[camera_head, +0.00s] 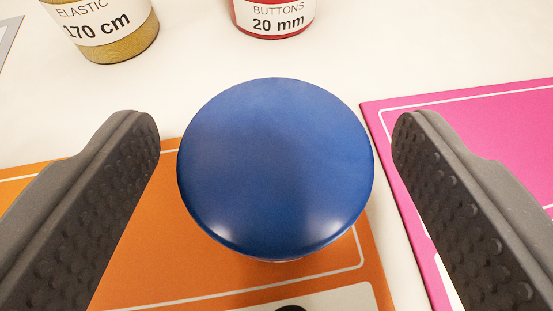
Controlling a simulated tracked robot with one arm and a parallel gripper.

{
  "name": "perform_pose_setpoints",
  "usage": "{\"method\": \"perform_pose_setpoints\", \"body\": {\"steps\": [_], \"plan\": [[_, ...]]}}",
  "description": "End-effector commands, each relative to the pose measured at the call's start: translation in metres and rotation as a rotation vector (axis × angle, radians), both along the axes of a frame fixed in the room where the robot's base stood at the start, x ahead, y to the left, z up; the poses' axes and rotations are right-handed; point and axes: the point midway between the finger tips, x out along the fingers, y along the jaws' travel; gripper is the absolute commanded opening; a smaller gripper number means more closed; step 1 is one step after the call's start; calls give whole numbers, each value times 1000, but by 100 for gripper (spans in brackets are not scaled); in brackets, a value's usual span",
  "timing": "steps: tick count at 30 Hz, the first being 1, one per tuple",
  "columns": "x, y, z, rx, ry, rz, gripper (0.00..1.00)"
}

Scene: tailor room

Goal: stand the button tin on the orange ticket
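A tin with a round blue lid (275,160) is between the fingers of my gripper (275,135), seen from above. Its lid hides nearly all of its body and any label. It is over the right part of the orange ticket (150,260), apparently upright, its base hidden. My gripper is open, with a gap between each finger and the lid. A red tin (273,20) labelled "BUTTONS 20 mm" stands at the top of the picture, cut off by the edge. I cannot tell what the blue-lidded tin's label says.
A gold tin (105,30) labelled "ELASTIC 170 cm" stands at the top left. A pink ticket (490,130) lies to the right, partly under my right finger in the picture. The pale table (200,70) is bare between the tins and the tickets.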

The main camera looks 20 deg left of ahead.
Motion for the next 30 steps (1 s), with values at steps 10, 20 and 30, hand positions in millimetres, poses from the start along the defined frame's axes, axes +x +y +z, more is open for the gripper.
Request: {"method": "perform_pose_setpoints", "body": {"steps": [10, 20, 30], "plan": [[-14, -9, 12, 1, -3, -2, 72], [-67, -34, 40, 0, 2, -5, 72], [-96, -47, 53, -2, 0, -1, 72]]}}
